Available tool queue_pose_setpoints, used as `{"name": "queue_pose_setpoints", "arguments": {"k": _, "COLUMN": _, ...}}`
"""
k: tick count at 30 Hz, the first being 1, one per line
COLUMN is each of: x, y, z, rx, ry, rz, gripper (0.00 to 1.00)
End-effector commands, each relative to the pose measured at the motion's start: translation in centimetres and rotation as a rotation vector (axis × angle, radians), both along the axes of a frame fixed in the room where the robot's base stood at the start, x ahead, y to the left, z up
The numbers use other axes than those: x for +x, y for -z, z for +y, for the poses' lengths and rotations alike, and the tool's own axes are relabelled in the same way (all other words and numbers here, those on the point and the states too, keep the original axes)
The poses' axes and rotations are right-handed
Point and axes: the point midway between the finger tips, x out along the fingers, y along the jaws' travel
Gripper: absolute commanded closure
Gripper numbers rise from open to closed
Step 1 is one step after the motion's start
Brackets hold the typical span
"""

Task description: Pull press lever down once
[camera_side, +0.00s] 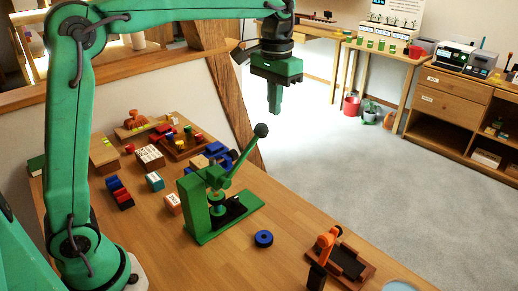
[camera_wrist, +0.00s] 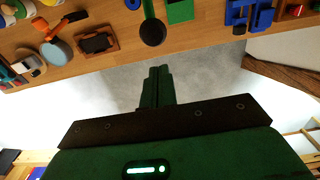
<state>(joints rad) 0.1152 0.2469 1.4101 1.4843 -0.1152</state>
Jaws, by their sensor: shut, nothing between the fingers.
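The green press (camera_side: 207,206) stands on the wooden table. Its lever (camera_side: 246,147) slants up to the right and ends in a dark ball knob (camera_side: 261,130). My gripper (camera_side: 274,106) is shut and empty. In the side view it hangs above and slightly right of the knob, clear of it. In the wrist view my shut fingers (camera_wrist: 159,74) point toward the table edge, and the dark knob (camera_wrist: 153,32) lies beyond their tips, with part of the green press (camera_wrist: 180,11) beside it.
A blue ring (camera_side: 264,239) lies in front of the press. An orange tool (camera_side: 327,239) stands by a dark tray (camera_side: 350,263) near the table's front right. Several blocks and toys (camera_side: 150,157) crowd the left and back. A slanted timber brace (camera_side: 232,100) rises behind the table.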

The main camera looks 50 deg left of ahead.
Motion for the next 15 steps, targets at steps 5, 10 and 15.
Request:
{"name": "queue_pose_setpoints", "arguments": {"k": 5, "x": 0.0, "y": -0.9, "z": 0.0, "rx": 0.000, "ry": 0.000, "rz": -0.001, "gripper": 1.00}}
{"name": "queue_pose_setpoints", "arguments": {"k": 10, "x": 0.0, "y": -1.7, "z": 0.0, "rx": 0.000, "ry": 0.000, "rz": -0.001, "gripper": 1.00}}
{"name": "queue_pose_setpoints", "arguments": {"k": 15, "x": 0.0, "y": -2.6, "z": 0.0, "rx": 0.000, "ry": 0.000, "rz": 0.000, "gripper": 1.00}}
